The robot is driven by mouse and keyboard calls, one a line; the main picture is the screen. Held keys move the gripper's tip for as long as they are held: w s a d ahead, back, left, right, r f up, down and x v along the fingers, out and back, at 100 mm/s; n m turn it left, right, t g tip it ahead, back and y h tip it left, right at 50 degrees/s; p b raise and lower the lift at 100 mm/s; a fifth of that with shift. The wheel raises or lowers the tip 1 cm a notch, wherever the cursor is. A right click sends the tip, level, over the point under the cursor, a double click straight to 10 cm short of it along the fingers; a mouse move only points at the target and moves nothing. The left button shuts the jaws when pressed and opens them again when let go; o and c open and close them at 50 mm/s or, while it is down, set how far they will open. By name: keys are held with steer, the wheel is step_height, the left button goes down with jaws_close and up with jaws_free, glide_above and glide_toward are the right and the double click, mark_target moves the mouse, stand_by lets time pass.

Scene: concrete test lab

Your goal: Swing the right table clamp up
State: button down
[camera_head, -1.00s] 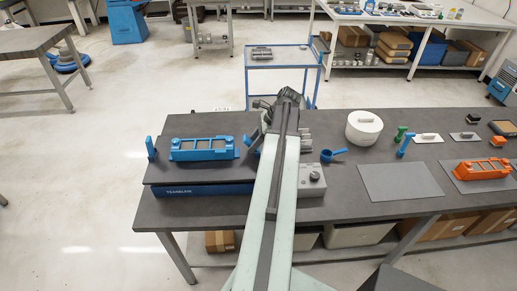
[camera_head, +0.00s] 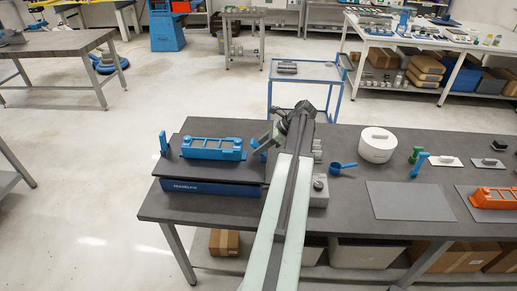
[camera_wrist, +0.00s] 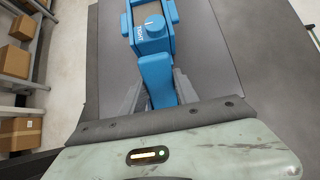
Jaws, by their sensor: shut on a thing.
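The blue-sided table unit (camera_head: 210,188) with a dark top plate stands at the left end of the bench. A blue ladder-like frame (camera_head: 212,149) lies on the plate. The left clamp (camera_head: 163,143) stands upright at the plate's left edge. The right clamp (camera_head: 254,145) is at the plate's right end, mostly hidden by my gripper (camera_head: 263,142). In the wrist view, my grey fingers (camera_wrist: 158,95) are shut around a blue arm (camera_wrist: 157,76), which I take as the right clamp. Its exact tilt is hard to tell.
A grey box with a knob (camera_head: 319,190) sits right of the unit, partly behind my arm. A blue scoop (camera_head: 343,167), a white lidded pot (camera_head: 377,145) and a grey mat (camera_head: 410,201) lie farther right. A blue trolley (camera_head: 303,85) stands behind the bench.

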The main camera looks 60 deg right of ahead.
steer(key=shift+s+d+f, duration=0.15)
steer(key=shift+s, duration=0.2)
steer(key=c, duration=1.2)
jaws_free()
steer(key=shift+o, duration=1.4)
steer(key=shift+s, duration=0.2)
steer(key=shift+w, duration=0.15)
steer(key=p+v, duration=0.5)
steer(key=v, duration=0.3)
steer(key=shift+p, duration=0.35)
